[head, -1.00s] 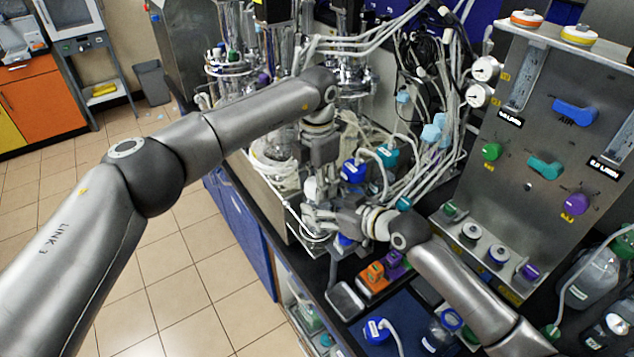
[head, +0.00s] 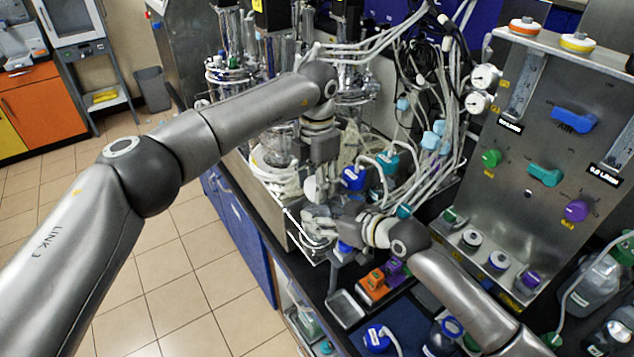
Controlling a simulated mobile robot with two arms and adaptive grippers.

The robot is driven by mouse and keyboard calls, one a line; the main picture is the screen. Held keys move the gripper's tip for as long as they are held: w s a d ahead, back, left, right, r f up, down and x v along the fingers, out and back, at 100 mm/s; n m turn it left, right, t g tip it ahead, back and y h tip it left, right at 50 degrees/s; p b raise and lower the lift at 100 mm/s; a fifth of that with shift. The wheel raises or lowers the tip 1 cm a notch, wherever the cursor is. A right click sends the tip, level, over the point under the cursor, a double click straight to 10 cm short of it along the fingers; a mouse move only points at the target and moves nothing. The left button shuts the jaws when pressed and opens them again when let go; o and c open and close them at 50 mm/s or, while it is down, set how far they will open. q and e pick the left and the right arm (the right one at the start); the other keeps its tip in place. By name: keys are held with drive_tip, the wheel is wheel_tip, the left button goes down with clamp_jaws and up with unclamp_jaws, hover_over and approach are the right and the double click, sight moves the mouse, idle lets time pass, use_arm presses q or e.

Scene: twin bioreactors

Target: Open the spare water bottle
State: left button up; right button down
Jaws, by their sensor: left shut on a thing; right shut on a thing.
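My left gripper (head: 319,196) points straight down from its wrist at the front left corner of the bench gear. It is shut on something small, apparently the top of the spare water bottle. My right gripper (head: 318,222) reaches in from the right just below it, lying level and pointing left. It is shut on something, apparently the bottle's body. The two grippers are close together, one above the other. The bottle is almost wholly hidden by them, so I cannot tell whether its cap is on or loose.
Blue-capped (head: 354,178) and teal-capped (head: 387,162) bottles with tubes stand just right of my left gripper. A small metal tray (head: 346,308) and an orange block (head: 375,284) lie in front. A metal valve panel (head: 540,200) stands at right. Floor (head: 180,290) is clear at left.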

use_arm(q)
drive_tip(key=shift+r, duration=1.9)
use_arm(e)
drive_tip(key=shift+c, duration=1.6)
unclamp_jaws()
